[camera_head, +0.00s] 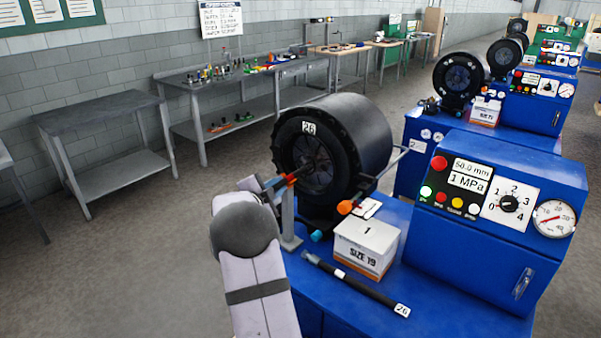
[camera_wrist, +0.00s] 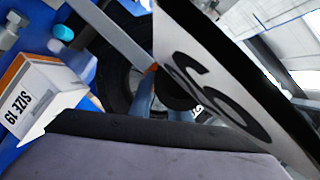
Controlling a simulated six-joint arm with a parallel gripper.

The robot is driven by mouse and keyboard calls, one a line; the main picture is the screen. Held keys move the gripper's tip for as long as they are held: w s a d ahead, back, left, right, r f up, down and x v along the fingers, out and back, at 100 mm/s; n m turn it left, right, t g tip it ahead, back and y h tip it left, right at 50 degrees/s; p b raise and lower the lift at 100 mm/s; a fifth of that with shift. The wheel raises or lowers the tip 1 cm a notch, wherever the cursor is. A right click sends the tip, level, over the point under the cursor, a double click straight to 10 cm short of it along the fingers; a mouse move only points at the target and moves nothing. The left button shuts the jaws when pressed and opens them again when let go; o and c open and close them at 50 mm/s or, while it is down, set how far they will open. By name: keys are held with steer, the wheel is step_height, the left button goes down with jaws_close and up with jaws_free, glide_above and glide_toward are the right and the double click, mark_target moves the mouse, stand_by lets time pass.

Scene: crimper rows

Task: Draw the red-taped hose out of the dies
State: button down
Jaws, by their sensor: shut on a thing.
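The crimper (camera_head: 358,138) with a round black head marked 26 faces left, its dies (camera_head: 314,165) around a dark centre opening. The red-taped hose (camera_head: 291,178) shows as a short stretch with red-orange tape in front of the dies. My gripper (camera_head: 271,186) is shut on it just outside the crimper face. The fingers hide much of the hose, and I cannot tell how far its inner end reaches into the dies.
A metal post (camera_head: 288,220) stands close under the hose. A SIZE 19 box (camera_head: 364,246) and a black hose tagged 26 (camera_head: 355,284) lie on the blue bench. The control box (camera_head: 500,205) stands right. An empty grey table (camera_head: 100,110) is at left, with open floor before it.

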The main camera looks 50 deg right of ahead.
steer(key=shift+r, duration=0.4)
steer(key=shift+r+p, duration=0.25)
steer(key=shift+p, duration=0.15)
steer(key=shift+a, duration=0.1)
steer(key=shift+a, duration=3.65)
steer(key=shift+r+p, duration=2.8)
steer(key=shift+r, duration=0.7)
